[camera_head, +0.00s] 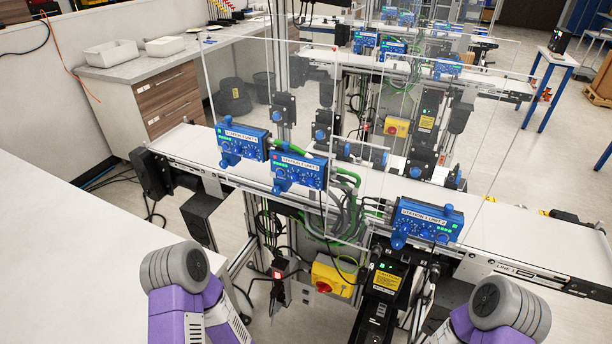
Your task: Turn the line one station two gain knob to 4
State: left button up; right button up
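Each has a white "STATION" label, but the numbers are too small to read surely. The gain knob and its setting cannot be made out. Purple and grey links of my two arms show at the bottom left and bottom right. Neither gripper is in view.
Clear upright panels stand around the near conveyor. A yellow box with a red knob (333,277) and green and black cables hang below it. A white table (75,260) fills the left foreground. A counter with drawers (168,95) and a second conveyor (400,68) stand behind.

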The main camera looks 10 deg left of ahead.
aim_at(310, 182)
jog(key=u, duration=0.55)
jog(key=k, duration=1.3)
jog(key=z, duration=0.25)
jog(key=i, duration=0.75)
jog(key=z, duration=0.5)
jog(key=i, duration=0.8)
jog(key=u, duration=0.35)
